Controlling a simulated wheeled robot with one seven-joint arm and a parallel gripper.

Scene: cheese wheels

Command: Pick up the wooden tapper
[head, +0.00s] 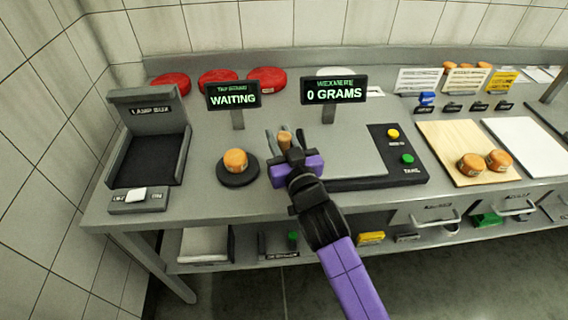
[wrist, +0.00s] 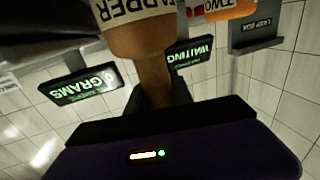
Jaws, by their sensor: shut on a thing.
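The wooden tapper (head: 285,137) is held upright between the fingers of my gripper (head: 286,149), above the worktable. In the wrist view the tapper (wrist: 150,75) shows a wide head with a label reading TAPPER and a narrower handle. My gripper (wrist: 158,97) is shut on that handle. The tapper's lower end is hidden by my gripper in the head view.
A cheese wheel (head: 236,158) sits on a round black pad (head: 239,180) left of my gripper. A WAITING display (head: 233,95) and a 0 GRAMS display (head: 334,90) stand behind. A scale plate (head: 352,158) is right. Two wheels (head: 471,164) lie on a wooden board (head: 445,143).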

